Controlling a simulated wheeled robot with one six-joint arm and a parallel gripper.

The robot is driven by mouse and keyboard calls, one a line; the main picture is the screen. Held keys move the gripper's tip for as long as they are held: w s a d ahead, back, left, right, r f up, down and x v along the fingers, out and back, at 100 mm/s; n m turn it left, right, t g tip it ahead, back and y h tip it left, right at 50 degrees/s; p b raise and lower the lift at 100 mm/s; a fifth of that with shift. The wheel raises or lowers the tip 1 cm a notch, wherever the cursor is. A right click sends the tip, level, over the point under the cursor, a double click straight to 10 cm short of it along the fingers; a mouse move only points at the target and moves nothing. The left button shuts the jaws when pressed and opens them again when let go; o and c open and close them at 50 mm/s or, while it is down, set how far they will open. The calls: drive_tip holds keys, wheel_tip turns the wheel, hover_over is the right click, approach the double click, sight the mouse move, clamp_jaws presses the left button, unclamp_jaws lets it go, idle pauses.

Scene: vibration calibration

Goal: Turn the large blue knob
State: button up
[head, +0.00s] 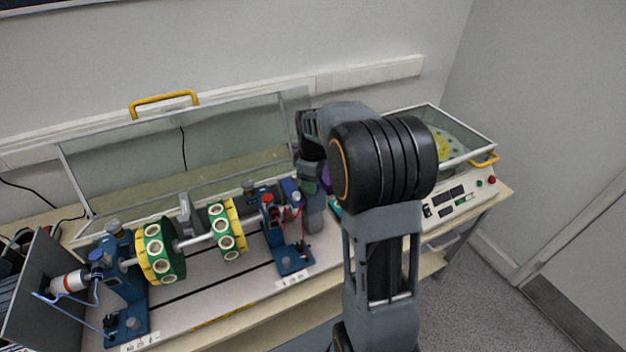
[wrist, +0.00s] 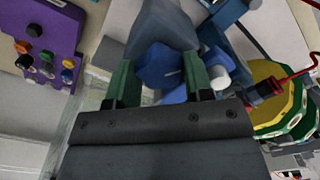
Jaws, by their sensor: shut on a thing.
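The large blue knob (wrist: 160,68) shows in the wrist view between the two green-faced fingers of my gripper (wrist: 165,85). My gripper is shut on the knob, one finger on each side. The knob sits against a grey block (wrist: 165,28). In the head view my arm covers the knob, and only part of my gripper (head: 309,172) shows, at the right end of the rotor rig. How far the knob is turned cannot be told.
Beside the knob are blue bearing supports (head: 290,258) and a shaft with green and yellow discs (head: 160,250). A clear raised cover (head: 150,165) stands behind. A purple panel (wrist: 50,40) with several small knobs is at the left in the wrist view. A control box (head: 460,200) stands right.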

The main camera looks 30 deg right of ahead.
drive_tip(key=o, duration=0.9)
wheel_tip(320, 180, up, 14)
drive_tip(key=shift+f+b, duration=0.1)
drive_tip(key=shift+b, duration=0.2)
idle(0.8)
drive_tip(key=shift+s+a+f+m+t, duration=0.75)
drive_tip(key=shift+s+a+f+m, duration=0.65)
drive_tip(key=shift+s, duration=1.55)
drive_tip(key=shift+s+a+f+m+t, duration=0.7)
drive_tip(key=shift+s+a+f+m, duration=0.75)
drive_tip(key=shift+s, duration=1.5)
drive_tip(key=shift+s+a+f+m+t, duration=0.85)
drive_tip(key=shift+s+a+m, duration=0.95)
drive_tip(key=shift+s, duration=1.15)
